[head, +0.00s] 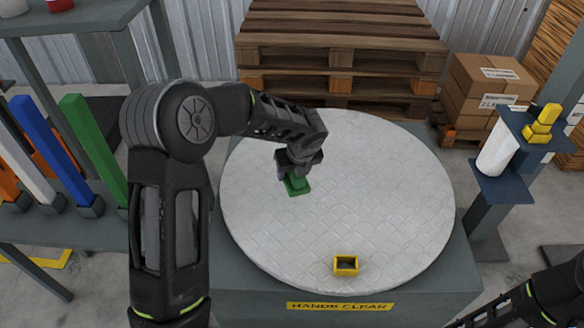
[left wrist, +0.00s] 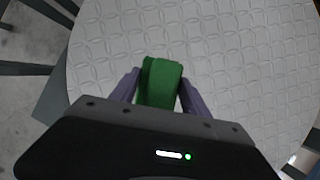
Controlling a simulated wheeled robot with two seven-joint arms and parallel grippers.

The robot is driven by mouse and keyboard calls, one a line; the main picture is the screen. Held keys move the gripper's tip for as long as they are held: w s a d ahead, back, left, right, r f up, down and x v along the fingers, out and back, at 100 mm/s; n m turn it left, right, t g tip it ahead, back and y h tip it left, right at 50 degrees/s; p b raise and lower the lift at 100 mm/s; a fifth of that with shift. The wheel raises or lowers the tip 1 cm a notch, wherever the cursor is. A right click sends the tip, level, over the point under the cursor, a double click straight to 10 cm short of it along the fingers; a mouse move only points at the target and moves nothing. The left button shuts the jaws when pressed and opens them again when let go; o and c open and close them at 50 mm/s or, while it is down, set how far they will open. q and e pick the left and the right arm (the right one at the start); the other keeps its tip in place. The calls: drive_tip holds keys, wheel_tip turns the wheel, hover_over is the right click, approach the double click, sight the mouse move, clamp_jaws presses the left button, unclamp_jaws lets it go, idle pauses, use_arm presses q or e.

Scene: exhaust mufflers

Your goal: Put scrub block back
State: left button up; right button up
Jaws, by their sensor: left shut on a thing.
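My left gripper (head: 297,172) is shut on a green block (head: 297,186), over the left part of the pale round plate (head: 400,190). In the left wrist view the green block (left wrist: 160,82) sits between the two purple-grey fingers of my left gripper (left wrist: 158,92). The block's upper part is hidden by the gripper in the head view. I cannot tell whether it touches the plate. A small open yellow box (head: 346,265) stands on the plate near its front edge. My right gripper is out of view; only part of the right arm shows at the lower right.
A rack at left holds upright coloured bars, including a blue bar (head: 48,150) and a green bar (head: 94,148). Pallets (head: 340,50) stand behind. Most of the plate is clear.

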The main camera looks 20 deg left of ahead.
sight(296, 178)
use_arm(q)
drive_tip(key=s+d+r+n+g+p, duration=0.1)
drive_tip(key=r+n+p, duration=0.1)
drive_tip(key=n+p, duration=0.1)
drive_tip(key=s+r+n+g+p, duration=0.2)
drive_tip(key=n+p, duration=0.1)
drive_tip(key=n, duration=0.2)
drive_tip(key=s+d+r+n+g+y+p, duration=0.1)
drive_tip(key=r+n+p, duration=0.1)
drive_tip(key=n, duration=0.3)
drive_tip(key=shift+s+d+r+g+p, duration=0.15)
drive_tip(key=shift+d+g+p, duration=0.25)
drive_tip(key=shift+p, duration=0.45)
drive_tip(key=s+d+r+n+g+h+p, duration=0.3)
drive_tip(key=n+p, duration=0.5)
drive_tip(key=n, duration=0.6)
wheel_tip(296, 178, up, 3)
drive_tip(key=shift+s+d+f+h, duration=0.1)
drive_tip(key=shift+s+d+h, duration=0.5)
drive_tip(key=shift+s+d, duration=0.55)
drive_tip(key=shift+a, duration=0.1)
